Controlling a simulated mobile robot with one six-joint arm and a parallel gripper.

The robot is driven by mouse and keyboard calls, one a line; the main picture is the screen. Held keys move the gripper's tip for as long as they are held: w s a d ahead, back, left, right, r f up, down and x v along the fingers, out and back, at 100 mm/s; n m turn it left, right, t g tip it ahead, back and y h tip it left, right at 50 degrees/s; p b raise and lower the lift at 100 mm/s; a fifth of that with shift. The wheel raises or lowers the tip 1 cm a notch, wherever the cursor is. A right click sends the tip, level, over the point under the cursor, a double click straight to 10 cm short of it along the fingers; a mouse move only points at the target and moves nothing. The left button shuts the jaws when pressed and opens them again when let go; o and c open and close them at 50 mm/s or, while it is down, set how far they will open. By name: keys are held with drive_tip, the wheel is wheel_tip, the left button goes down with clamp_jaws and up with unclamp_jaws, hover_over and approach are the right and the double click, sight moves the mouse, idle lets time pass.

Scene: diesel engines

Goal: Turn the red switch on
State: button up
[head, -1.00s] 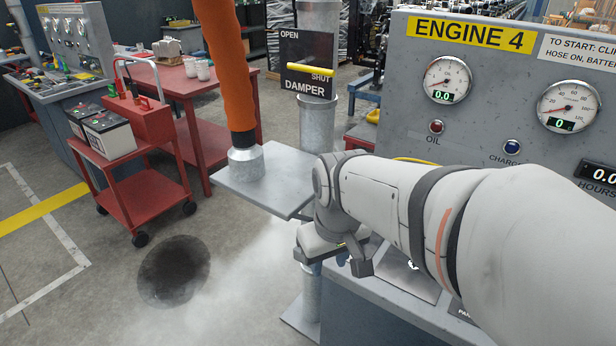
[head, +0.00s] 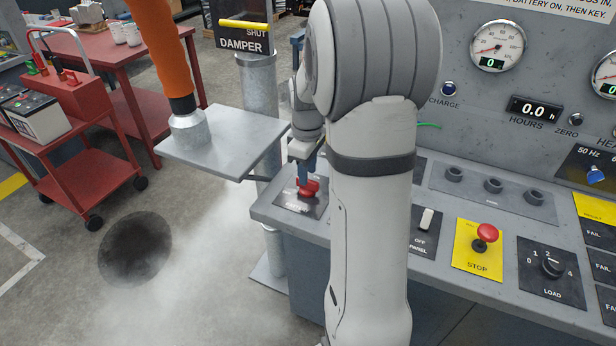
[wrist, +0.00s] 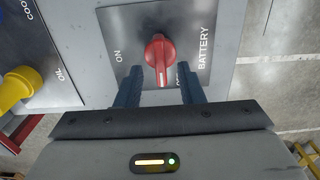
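The red switch (head: 308,187) is a rotary knob on a grey plate at the left end of the console in the head view. In the wrist view the red knob (wrist: 159,60) sits on the plate marked BATTERY, with ON at the left and a partly hidden OFF label at the lower right. The knob's pointer end lies towards my gripper, near the OFF label. My gripper (wrist: 159,92) is open, its two blue fingers spread on either side of the knob's near end. I cannot tell whether they touch it. In the head view my arm partly hides the gripper.
A red STOP button (head: 487,234), a white panel switch (head: 426,219) and a load dial (head: 551,264) lie further right on the console. A grey flat plate (head: 215,145) stands left of it under an orange hose (head: 160,50). A yellow knob (wrist: 18,86) shows in the wrist view.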

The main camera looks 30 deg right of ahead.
drive_tip(key=shift+f, duration=1.6)
drive_tip(key=shift+c, duration=0.3)
clamp_jaws()
